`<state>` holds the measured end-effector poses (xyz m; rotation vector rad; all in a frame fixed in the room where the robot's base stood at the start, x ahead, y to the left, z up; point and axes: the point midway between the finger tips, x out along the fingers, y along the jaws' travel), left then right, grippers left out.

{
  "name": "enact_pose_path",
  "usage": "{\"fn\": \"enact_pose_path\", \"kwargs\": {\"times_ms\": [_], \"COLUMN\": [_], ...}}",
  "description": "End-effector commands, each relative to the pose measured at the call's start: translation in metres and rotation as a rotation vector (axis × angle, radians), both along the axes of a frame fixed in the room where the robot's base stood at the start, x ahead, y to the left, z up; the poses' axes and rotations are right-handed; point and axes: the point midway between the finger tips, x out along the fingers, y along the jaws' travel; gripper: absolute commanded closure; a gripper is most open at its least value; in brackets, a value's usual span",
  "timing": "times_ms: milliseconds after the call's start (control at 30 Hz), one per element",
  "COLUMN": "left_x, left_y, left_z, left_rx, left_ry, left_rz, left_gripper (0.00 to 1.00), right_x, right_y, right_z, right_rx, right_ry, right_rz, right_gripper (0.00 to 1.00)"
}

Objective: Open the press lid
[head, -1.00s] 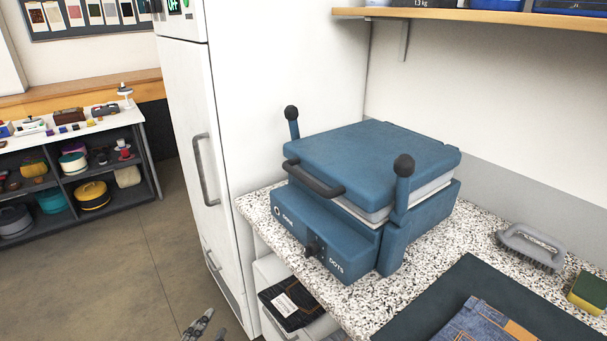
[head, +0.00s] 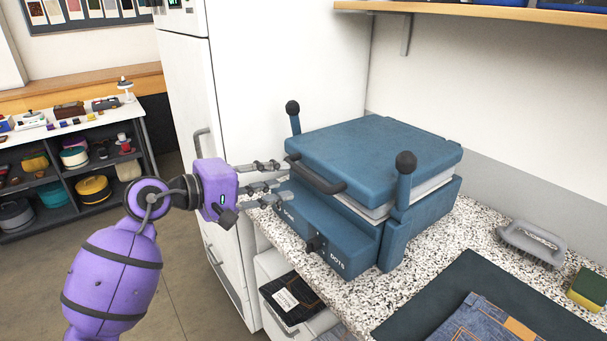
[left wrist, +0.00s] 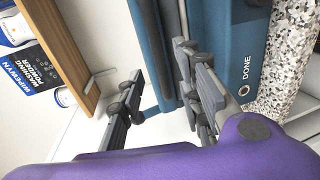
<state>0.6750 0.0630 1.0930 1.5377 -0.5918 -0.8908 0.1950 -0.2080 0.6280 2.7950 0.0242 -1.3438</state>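The press (head: 345,237) is a blue box-shaped machine on the speckled counter. Its blue lid (head: 375,150) lies down over the base, with a pale layer showing along the edge. A dark grey handle (head: 315,176) runs along the lid's front edge. My left gripper (head: 281,180) is just left of the handle, fingers spread and pointing at it, with nothing visibly held. In the left wrist view, the left gripper's fingers (left wrist: 155,82) stand apart, with the blue press (left wrist: 250,30) beyond. Contact with the handle cannot be told. My right gripper is not in view.
Two black-knobbed posts (head: 404,180) (head: 294,117) rise beside the lid. A wooden shelf (head: 480,14) is above the counter. A white cabinet (head: 270,80) stands left of the press. A grey brush (head: 530,243), sponge (head: 587,291) and folded jeans (head: 485,328) lie at right.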

Motion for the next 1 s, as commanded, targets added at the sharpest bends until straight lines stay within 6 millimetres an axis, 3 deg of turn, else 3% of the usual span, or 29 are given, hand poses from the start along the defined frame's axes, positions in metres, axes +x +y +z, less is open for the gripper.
{"fn": "enact_pose_path", "kwargs": {"times_ms": [433,833,1000], "left_x": [0.036,0.042,0.042], "left_y": [-0.052,-0.060,-0.060], "left_z": [-0.010,-0.015,-0.015], "left_rx": [-0.005,-0.003,-0.003], "left_ry": [-0.001,0.001,0.001], "left_rz": [-0.002,-0.002,-0.002], "left_gripper": [0.67,0.67,0.88], "right_x": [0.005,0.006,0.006], "right_y": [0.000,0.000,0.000], "right_z": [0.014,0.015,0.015], "right_rx": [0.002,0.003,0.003], "right_ry": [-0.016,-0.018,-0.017], "right_rz": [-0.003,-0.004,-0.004], "right_gripper": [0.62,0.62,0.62]}}
